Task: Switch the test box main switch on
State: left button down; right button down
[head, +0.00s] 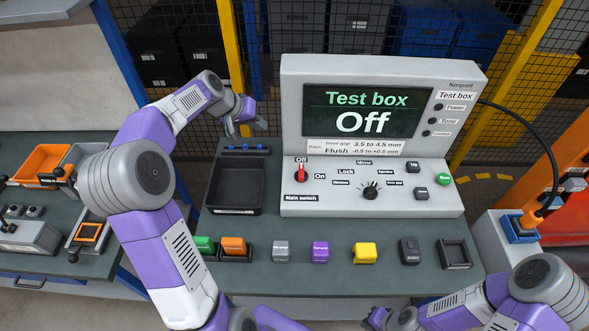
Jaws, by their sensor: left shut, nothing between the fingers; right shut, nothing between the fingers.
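The grey test box (380,75) stands at the back of the green table, and its screen (365,112) reads "Test box Off". The main switch (299,172) is a small red lever at the left of the sloped panel. It points up towards the "Off" label, with "On" to its right. My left gripper (252,124) is shut and empty, left of the box's screen and above and to the left of the switch, apart from it. My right gripper (378,318) is shut and empty at the table's front edge, far below the panel.
A black tray (235,185) lies left of the box. Grey, purple (320,252) and yellow (365,253) blocks and a dark block stand along the front. A black knob (371,192) and a green button (444,179) share the panel. A black cable runs down at right.

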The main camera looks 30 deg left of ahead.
aim_at(301, 174)
pick_arm(q)
notch_tip(301, 174, down, 16)
jog(key=b, duration=1.5)
jog(key=shift+w+f, duration=0.1)
jog(key=shift+w, duration=0.05)
jog(key=b+x, duration=0.2)
jog(key=x, duration=0.8)
jog(key=shift+f, duration=0.15)
jog(key=shift+w+d+b, duration=0.2)
jog(key=shift+w+d, duration=0.25)
jog(key=shift+d, duration=0.45)
jog(key=shift+w+d+b, duration=0.15)
jog(key=shift+w+d, duration=0.25)
jog(key=shift+d, duration=0.5)
jog(key=shift+w+m+p, duration=0.15)
jog(key=shift+m+p, duration=0.15)
jog(key=shift+p, duration=0.1)
